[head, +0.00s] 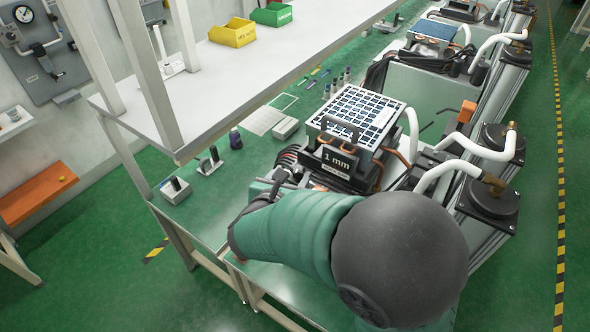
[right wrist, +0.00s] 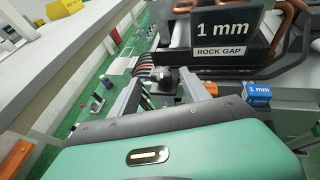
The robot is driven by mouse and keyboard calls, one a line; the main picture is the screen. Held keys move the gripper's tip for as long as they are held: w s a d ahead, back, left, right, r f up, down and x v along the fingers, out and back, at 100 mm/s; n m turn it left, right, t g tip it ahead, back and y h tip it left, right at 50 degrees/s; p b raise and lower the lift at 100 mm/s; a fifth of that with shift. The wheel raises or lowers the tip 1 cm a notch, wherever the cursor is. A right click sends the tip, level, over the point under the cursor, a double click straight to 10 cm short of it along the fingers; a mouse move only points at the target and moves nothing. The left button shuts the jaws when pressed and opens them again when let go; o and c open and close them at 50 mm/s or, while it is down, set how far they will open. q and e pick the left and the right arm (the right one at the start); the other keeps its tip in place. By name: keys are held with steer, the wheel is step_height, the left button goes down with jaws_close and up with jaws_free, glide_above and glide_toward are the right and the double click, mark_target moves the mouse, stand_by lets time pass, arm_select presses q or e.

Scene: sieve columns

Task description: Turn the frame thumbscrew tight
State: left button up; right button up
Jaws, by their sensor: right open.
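The sieve frame (head: 335,156) carries a black "1 mm" plate and a blue-and-white gridded top in the head view. In the right wrist view its plate (right wrist: 228,29) reads "1 mm" and "ROCK GAP". A dark knob (right wrist: 164,79), which looks like the frame thumbscrew, sits below and left of the plate. My right gripper (right wrist: 165,88) is open, with one grey finger on each side of the knob; I cannot tell whether they touch it. In the head view my right gripper (head: 274,186) is small and partly hidden by my green arm. My left gripper is out of view.
A blue "1 mm" block (right wrist: 257,94) is right of the fingers. A white shelf (head: 250,65) with yellow (head: 233,32) and green (head: 272,13) bins overhangs the green bench (head: 215,195).

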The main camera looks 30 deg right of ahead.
mark_target(297, 170)
steer(key=x, duration=0.2)
steer(key=shift+w+d+f, duration=0.15)
steer(key=shift+w+d, duration=0.05)
steer(key=shift+w, duration=0.1)
steer(key=shift+w+d+f, duration=0.2)
steer(key=shift+d+f, duration=0.05)
steer(key=shift+d, duration=0.3)
steer(key=shift+s, duration=0.1)
steer(key=shift+c, duration=1.3)
steer(key=shift+a, duration=0.1)
jaws_close()
